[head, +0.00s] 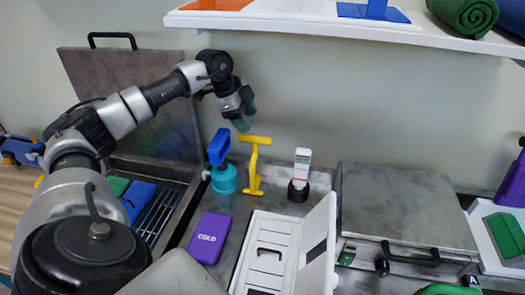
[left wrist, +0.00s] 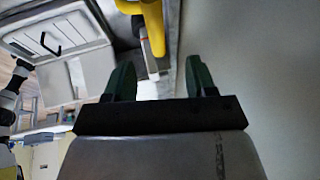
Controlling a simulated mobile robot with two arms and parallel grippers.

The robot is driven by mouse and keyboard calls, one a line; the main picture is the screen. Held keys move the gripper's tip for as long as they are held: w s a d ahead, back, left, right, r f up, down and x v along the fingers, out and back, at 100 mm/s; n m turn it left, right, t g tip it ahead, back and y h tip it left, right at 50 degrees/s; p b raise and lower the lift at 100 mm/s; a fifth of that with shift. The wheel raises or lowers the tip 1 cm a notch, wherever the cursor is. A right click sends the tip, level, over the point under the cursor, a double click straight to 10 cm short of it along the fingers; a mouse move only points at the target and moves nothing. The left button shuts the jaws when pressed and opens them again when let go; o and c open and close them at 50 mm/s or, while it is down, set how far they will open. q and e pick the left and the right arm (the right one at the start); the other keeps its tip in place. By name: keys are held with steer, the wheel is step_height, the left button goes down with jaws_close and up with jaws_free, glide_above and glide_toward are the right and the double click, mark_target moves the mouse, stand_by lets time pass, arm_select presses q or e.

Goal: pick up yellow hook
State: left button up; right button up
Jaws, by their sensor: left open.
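My right gripper is not in view.
The teal and blue thing (head: 222,165) stands close beside the hook. A white device in a black holder (head: 299,178) is to the right. A purple box (head: 209,238) and an open white case (head: 268,250) lie in front. A shelf (head: 300,18) overhangs above.

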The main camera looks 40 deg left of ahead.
mark_target(258, 138)
arm_select(q)
steer(key=x, duration=0.3)
steer(key=shift+s+d+f+p, duration=0.15)
steer(key=shift+s+f+p, duration=0.15)
steer(key=shift+f+p, duration=0.1)
steer(key=shift+w+d+f, duration=0.15)
steer(key=shift+w+f, duration=0.05)
steer(key=shift+f, duration=0.05)
steer(key=p+x, duration=0.2)
steer(key=x, duration=0.1)
steer(key=shift+w+d+f, duration=0.15)
steer(key=shift+w+f, duration=0.15)
steer(key=shift+w+d+f, duration=0.1)
steer(key=shift+f, duration=0.3)
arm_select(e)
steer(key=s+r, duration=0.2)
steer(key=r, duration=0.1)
arm_select(q)
steer(key=shift+c, duration=0.2)
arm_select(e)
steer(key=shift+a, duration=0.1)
arm_select(q)
jaws_close()
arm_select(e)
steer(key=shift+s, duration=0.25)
